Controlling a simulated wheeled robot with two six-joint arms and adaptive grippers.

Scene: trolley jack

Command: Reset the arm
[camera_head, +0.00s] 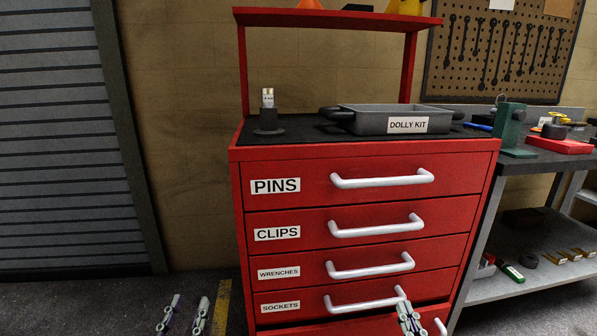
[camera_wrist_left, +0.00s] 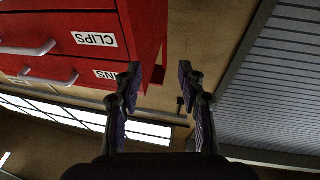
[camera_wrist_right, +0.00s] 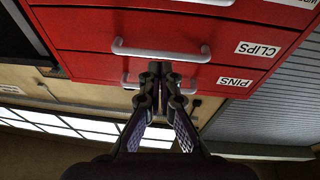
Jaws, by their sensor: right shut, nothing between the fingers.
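My left gripper (camera_head: 182,314) shows at the bottom left of the head view, with its two fingers apart and nothing between them. In the left wrist view its open fingers (camera_wrist_left: 163,80) point past the edge of the red cabinet. My right gripper (camera_head: 408,318) is at the bottom of the head view, in front of the lowest drawers. In the right wrist view its fingertips (camera_wrist_right: 160,72) are together with nothing held. Whether it touches the cabinet or a handle cannot be told.
A red drawer cabinet (camera_head: 468,165) stands ahead with labelled drawers and silver handles. The lowest drawer seems slightly open. A grey DOLLY KIT tray (camera_head: 360,123) and a dark holder (camera_head: 268,121) sit on top. A workbench (camera_head: 550,158) is to the right. Floor at left is clear.

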